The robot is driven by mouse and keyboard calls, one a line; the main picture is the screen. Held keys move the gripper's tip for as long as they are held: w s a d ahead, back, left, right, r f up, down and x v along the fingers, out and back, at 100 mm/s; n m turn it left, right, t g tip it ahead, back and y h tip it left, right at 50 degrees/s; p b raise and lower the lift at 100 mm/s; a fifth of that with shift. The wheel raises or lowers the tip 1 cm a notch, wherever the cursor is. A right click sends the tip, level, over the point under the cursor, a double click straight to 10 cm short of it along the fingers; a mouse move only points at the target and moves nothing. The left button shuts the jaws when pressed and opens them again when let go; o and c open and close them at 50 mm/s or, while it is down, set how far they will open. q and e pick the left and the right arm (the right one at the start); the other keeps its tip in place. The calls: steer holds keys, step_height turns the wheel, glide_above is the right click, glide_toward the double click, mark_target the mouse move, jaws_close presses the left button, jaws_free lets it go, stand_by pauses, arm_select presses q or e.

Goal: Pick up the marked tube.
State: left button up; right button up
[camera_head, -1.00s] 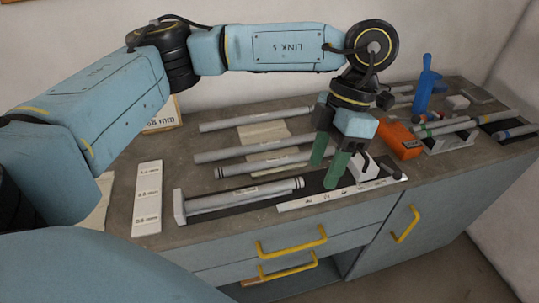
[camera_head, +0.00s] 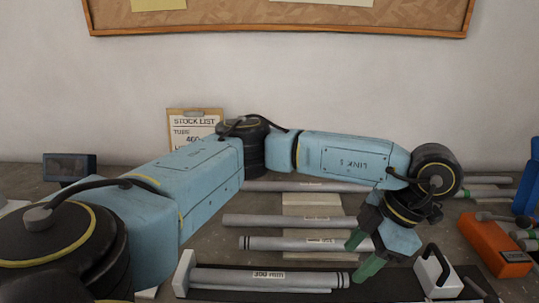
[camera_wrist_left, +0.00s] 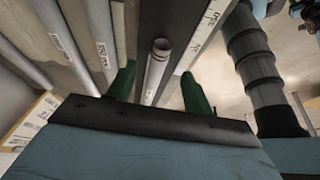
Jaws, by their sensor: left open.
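A grey tube (camera_head: 300,279) with a millimetre label and dark rings at its right end lies in the black jig channel, against a pale end block (camera_head: 183,272). Another grey tube (camera_head: 282,243) with dark rings at its left end lies behind it. I cannot tell for certain which is meant by marked. My left gripper (camera_head: 361,254), with green fingers, is open near the right end of the jig tube. In the left wrist view, a tube end (camera_wrist_left: 157,66) shows between the open fingers (camera_wrist_left: 158,92), with no grip on it. My right gripper is not in view.
More labelled tubes (camera_head: 290,221) lie behind on the bench. A white block (camera_head: 437,272) stands at the channel's right, and an orange tool (camera_head: 494,246) lies beyond it. A stock list (camera_head: 194,125) leans at the wall.

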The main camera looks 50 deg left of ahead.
mark_target(340, 276)
arm_select(q)
steer(key=shift+s+a+f, duration=0.15)
steer(key=shift+s+f, duration=0.05)
steer(key=shift+f, duration=0.4)
steer(key=b+x, duration=0.1)
steer(key=x, duration=0.3)
steer(key=shift+s+a+f, duration=0.1)
steer(key=shift+a+f, duration=0.05)
steer(key=shift+f, duration=0.05)
steer(key=shift+s+f, duration=0.1)
steer(key=shift+f, duration=0.1)
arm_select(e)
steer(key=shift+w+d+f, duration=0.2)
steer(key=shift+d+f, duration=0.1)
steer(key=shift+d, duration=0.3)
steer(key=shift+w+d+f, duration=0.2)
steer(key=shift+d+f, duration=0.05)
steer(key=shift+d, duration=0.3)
arm_select(q)
steer(key=shift+c, duration=0.3)
steer(key=shift+c, duration=1.1)
steer(key=c, duration=0.7)
jaws_close()
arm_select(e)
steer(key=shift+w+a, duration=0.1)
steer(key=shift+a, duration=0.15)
